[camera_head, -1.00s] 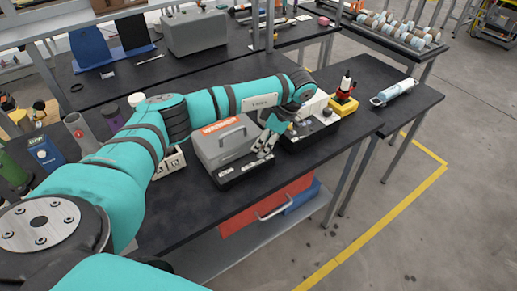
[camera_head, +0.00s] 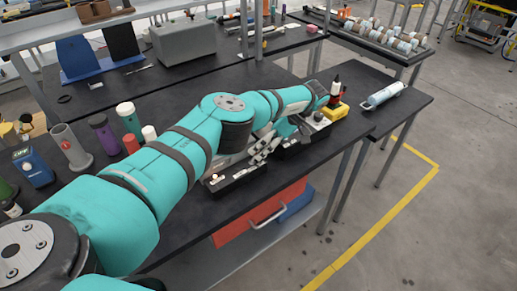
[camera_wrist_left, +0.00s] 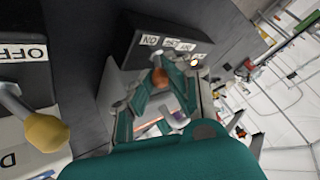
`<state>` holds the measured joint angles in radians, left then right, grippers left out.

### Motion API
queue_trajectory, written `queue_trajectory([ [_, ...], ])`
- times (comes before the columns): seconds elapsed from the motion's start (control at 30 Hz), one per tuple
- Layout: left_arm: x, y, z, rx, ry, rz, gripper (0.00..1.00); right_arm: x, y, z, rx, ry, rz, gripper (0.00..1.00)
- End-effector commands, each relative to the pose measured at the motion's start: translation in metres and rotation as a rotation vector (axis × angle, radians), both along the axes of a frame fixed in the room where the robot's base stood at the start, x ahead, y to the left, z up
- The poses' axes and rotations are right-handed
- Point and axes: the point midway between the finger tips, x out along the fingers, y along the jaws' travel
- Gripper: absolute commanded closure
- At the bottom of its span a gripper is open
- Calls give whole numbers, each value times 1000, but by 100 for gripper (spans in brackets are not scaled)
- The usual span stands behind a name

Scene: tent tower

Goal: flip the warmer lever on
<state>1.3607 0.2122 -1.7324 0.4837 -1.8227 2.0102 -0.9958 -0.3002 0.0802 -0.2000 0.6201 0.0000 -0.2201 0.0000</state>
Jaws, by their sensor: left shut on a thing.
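The warmer's grey body is mostly hidden behind my left arm in the head view. Its black base (camera_head: 238,180) shows below the arm. In the left wrist view, a black panel (camera_wrist_left: 135,42) carries several small white labels, one reading "NO" from this angle. My left gripper (camera_head: 263,150) is low at the right end of the warmer. In the left wrist view, the teal fingers (camera_wrist_left: 158,88) close around an orange knob (camera_wrist_left: 160,74) just below the panel, apparently the lever's. My right gripper is not in view.
A neighbouring device has an "OFF" label and a yellow-knobbed lever (camera_wrist_left: 42,130). A yellow block (camera_head: 336,111) with a red-and-black bottle stands right of the gripper. A white-blue tube (camera_head: 383,95) lies farther right. A red drawer (camera_head: 262,213) is below the table.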

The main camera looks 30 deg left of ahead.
Motion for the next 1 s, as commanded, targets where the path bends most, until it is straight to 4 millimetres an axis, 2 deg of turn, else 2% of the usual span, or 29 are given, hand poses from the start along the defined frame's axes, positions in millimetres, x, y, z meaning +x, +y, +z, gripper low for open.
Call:
queue_trajectory([
  [0.63,1,-1,0,8,18,-2,100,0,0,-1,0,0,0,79],
  [0.67,1,-1,0,8,18,-2,84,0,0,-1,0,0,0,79],
  [0.73,1,-1,0,8,18,-2,75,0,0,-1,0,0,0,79],
  [1.0,1,0,0,8,18,-2,74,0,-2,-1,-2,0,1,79],
])
